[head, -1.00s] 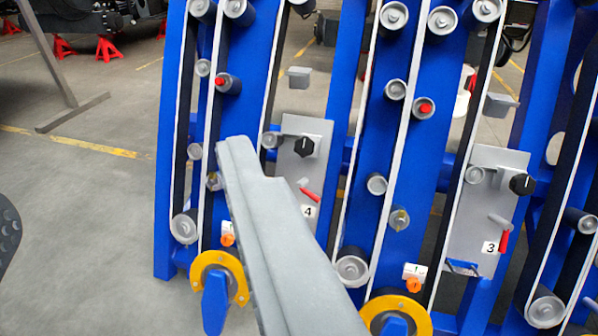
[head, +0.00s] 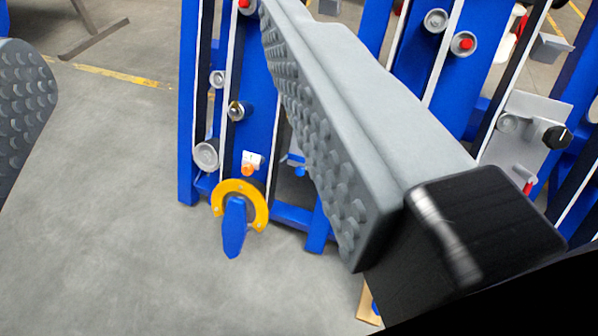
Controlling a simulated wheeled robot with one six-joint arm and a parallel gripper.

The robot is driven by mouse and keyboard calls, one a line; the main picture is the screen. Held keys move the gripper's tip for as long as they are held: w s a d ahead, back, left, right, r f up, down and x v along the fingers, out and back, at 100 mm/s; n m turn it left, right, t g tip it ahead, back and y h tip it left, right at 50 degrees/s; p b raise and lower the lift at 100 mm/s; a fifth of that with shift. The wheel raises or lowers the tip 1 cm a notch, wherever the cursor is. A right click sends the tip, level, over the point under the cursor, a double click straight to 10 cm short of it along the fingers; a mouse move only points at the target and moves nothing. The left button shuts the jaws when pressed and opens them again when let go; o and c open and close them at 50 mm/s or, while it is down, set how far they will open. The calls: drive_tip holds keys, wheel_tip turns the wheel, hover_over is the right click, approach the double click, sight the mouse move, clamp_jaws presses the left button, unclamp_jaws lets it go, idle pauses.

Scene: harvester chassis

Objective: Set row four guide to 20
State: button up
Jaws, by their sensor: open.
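The row four unit is the leftmost blue frame (head: 188,150) with white belts. Its plate marked 4 is hidden now behind my finger. At this frame's foot is a yellow ring (head: 262,207) with a blue tongue-shaped lever (head: 234,228) hanging straight down. Just above it sit a small white tag and an orange knob (head: 251,164); the tag's reading is too small to tell. My gripper (head: 150,45) is open and empty. Its right finger crosses the middle of the view in front of the row, and its left finger shows at the left edge.
To the right, the neighbouring row has a grey plate (head: 520,130) with a black knob (head: 557,136) and a red handle (head: 528,187). Rollers and red-centred knobs (head: 463,43) line the frames. Open concrete floor (head: 110,230) lies at the left and front.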

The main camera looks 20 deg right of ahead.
sight(299, 173)
drive_tip(key=shift+c, duration=0.7)
drive_tip(key=w+f+m, duration=0.1)
drive_tip(key=w+f, duration=0.4)
drive_tip(key=w, duration=0.5)
drive_tip(key=w+f+m, duration=0.1)
drive_tip(key=w+f, duration=0.3)
drive_tip(key=w, duration=0.5)
drive_tip(key=w+d+f+m+h, duration=0.2)
drive_tip(key=w+f+m+h, duration=0.1)
drive_tip(key=w+f, duration=1.15)
drive_tip(key=w+d+f+m+g+h, duration=0.1)
drive_tip(key=w+d+f+h, duration=0.1)
drive_tip(key=f, duration=0.9)
drive_tip(key=w+d+f+m+g+h, duration=0.1)
drive_tip(key=f+h, duration=0.1)
drive_tip(key=f, duration=1)
drive_tip(key=s+d+f+h, duration=0.1)
drive_tip(key=s+f+h, duration=0.15)
drive_tip(key=f, duration=0.65)
drive_tip(key=s+d+f+h, duration=0.1)
drive_tip(key=s+d+f, duration=0.15)
drive_tip(key=f, duration=0.75)
drive_tip(key=shift+g, duration=0.4)
drive_tip(key=x, duration=1.6)
drive_tip(key=shift+w+d+r, duration=0.1)
drive_tip(key=shift+w+r, duration=0.05)
drive_tip(key=shift+w, duration=0.25)
